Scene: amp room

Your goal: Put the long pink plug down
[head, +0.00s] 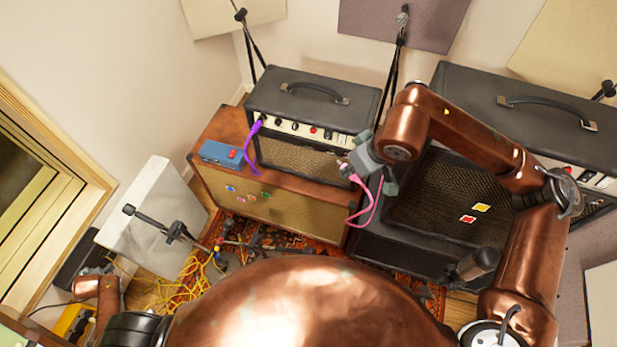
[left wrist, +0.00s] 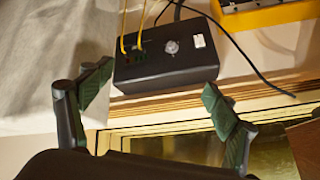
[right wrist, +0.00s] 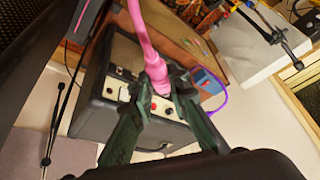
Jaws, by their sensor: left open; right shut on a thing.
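The long pink plug (head: 355,179) is held by my right gripper (head: 374,170), its pink cable (head: 362,214) hanging down in a curve. In the right wrist view the pink plug (right wrist: 156,72) sits between the green fingers of my right gripper (right wrist: 160,100), in front of the small black amp's control panel. I cannot tell whether the plug touches the amp. My left gripper (left wrist: 160,105) is open and empty in the left wrist view, with a black box (left wrist: 165,57) beyond its fingers. In the head view the left gripper is low at the left edge, mostly hidden.
The small black amp (head: 310,92) stands on a brown cabinet (head: 220,125). A purple plug (head: 252,135) is at its panel's left end. A blue pedal box (head: 221,153) sits beside it. A large black amp (head: 430,195) stands right. Yellow cables (head: 195,275) lie on the floor.

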